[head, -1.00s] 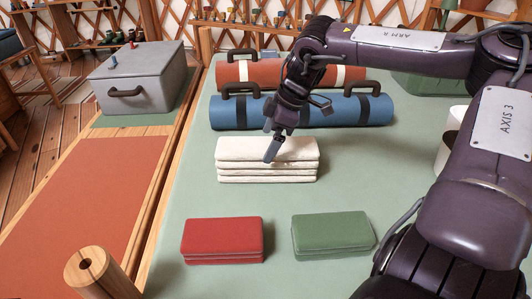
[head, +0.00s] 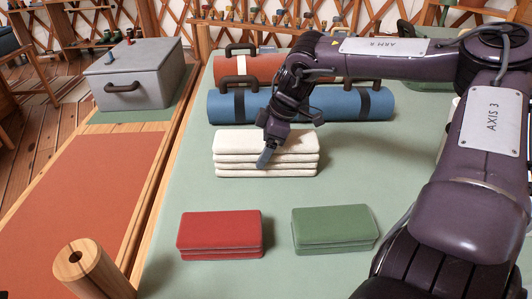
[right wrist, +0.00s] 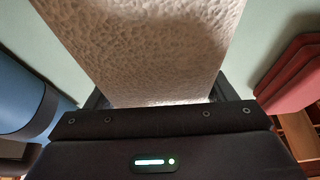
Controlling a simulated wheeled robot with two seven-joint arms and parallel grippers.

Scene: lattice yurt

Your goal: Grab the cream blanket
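The cream blanket (head: 235,155) is a folded stack of several layers lying flat on the green table top. Its textured top (right wrist: 145,45) fills the middle of the right wrist view. My right gripper (head: 268,150) is over the blanket, pointing down, with one finger in front of its near face. In the right wrist view the fingers are spread, one at each side of the blanket; contact cannot be made out. The far finger is hidden in the head view. My left gripper is not in view.
A blue roll (head: 230,107) and a red-brown roll (head: 262,67), both with dark handles, lie behind the blanket. A red folded item (head: 219,231) and a green one (head: 333,227) lie in front. A grey box (head: 140,78) stands left, past the wooden rail. Table left of the blanket is clear.

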